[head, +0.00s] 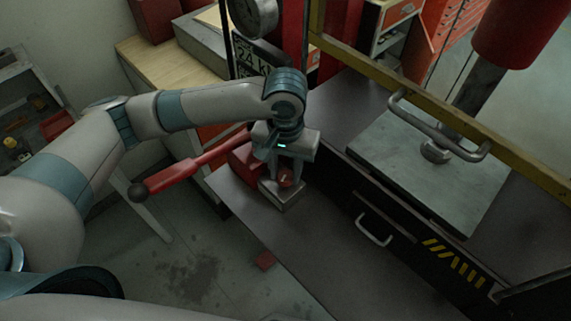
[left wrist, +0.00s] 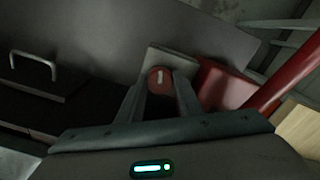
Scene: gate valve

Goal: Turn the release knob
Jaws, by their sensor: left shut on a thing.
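The release knob (head: 285,181) is a small red knob with a pale mark, on a grey metal block (head: 281,197) at the bench edge. In the left wrist view the knob (left wrist: 159,79) sits between the fingertips, with its white mark standing nearly upright. My left gripper (head: 284,177) reaches down over the block and is shut on the knob. In the left wrist view the fingers of the gripper (left wrist: 160,92) flank the knob on both sides. The gripper partly hides the knob in the head view. My right gripper is not in view.
A red lever (head: 195,168) with a black ball end sticks out left of the block, beside a red housing (head: 243,160). A yellow frame (head: 450,120), a metal plate with a handle (head: 437,160) and a gauge (head: 254,17) stand behind. The dark bench front (head: 330,255) is clear.

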